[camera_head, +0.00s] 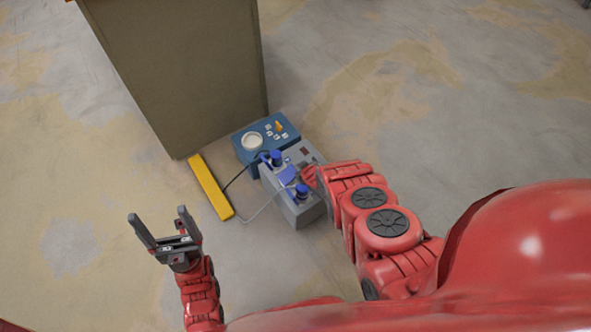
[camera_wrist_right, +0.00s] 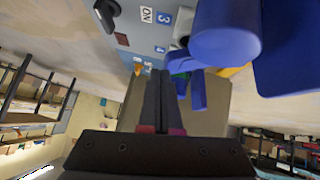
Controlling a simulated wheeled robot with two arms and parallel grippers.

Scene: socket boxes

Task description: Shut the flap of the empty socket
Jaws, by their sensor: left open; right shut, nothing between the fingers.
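A grey socket box (camera_head: 306,213) stands on the floor, with a blue plug (camera_head: 276,157) at its far end and another blue plug (camera_head: 302,191) at its near end. Between them a blue flap (camera_head: 288,174) appears raised; which socket it covers is hard to tell. My right gripper (camera_wrist_right: 162,72) is shut and empty; in the right wrist view its fingertips are close to blue parts (camera_wrist_right: 198,90), contact unclear. A large blue rounded part (camera_wrist_right: 225,35) fills the upper right there. My left gripper (camera_head: 157,213) is open and empty, well left of the box.
A blue box (camera_head: 246,155) with a white dial and an orange knob stands just behind the grey box. A tall brown cabinet (camera_head: 185,75) is behind it. A yellow bar (camera_head: 209,187) lies at left, cables crossing nearby. The floor at right is clear.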

